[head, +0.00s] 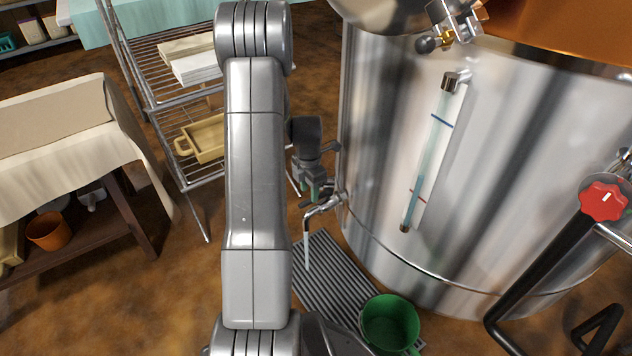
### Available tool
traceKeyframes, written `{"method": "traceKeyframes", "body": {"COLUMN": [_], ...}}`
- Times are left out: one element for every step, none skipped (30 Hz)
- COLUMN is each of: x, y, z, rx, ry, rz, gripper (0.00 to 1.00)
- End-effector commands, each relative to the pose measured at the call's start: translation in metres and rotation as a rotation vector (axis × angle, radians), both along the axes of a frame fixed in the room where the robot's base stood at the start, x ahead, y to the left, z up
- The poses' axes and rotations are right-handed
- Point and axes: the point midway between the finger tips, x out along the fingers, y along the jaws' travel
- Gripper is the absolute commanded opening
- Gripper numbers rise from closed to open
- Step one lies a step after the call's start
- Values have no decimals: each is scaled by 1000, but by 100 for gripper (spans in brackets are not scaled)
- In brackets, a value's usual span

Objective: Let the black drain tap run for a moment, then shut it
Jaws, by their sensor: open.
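The drain tap (325,204) sticks out low on the left side of the large steel tank. A small black part, seemingly its handle (307,203), shows just under my gripper. A pale thin stream (307,250) hangs straight down from the spout to the floor grate, so the tap looks to be running. My gripper (316,190) is open and points down just above the tap. It is small in the picture, and I cannot tell whether a finger touches the handle. My arm passes just left of it.
The steel tank (385,130) fills the right, with a sight tube (428,165) and a red knob (604,200) on a black pipe. A wire rack (158,105) and a cloth-covered table (60,120) stand left.

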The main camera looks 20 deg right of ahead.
Motion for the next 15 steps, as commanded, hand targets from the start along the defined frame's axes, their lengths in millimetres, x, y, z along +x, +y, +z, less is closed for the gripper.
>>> {"method": "traceKeyframes", "body": {"x": [0, 0, 0, 0, 0, 0, 0, 0, 0, 0, 0, 0, 0, 0, 0], "y": [0, 0, 0, 0, 0, 0, 0, 0, 0, 0, 0, 0, 0, 0, 0], "z": [-16, -21, -27, -32, -26, -23, -23, -24, -25, -26, -27, -29, -30, -32, -34], "rx": [1, 1, 1, 1, -1, 0, 0, 0, 0, 0, 0, 0, 0, 0, 0], "ry": [1, 1, 0, 0, -1, -2, -1, -1, -1, -1, -1, -1, -1, -1, -1], "rz": [0, 0, 0, 0, 0, 0, 0, 0, 0, 0, 0, 0, 0, 0, 0], "gripper": [41, 41, 41, 41, 41, 41, 41, 41, 41, 41, 41, 41, 41, 41, 41]}}
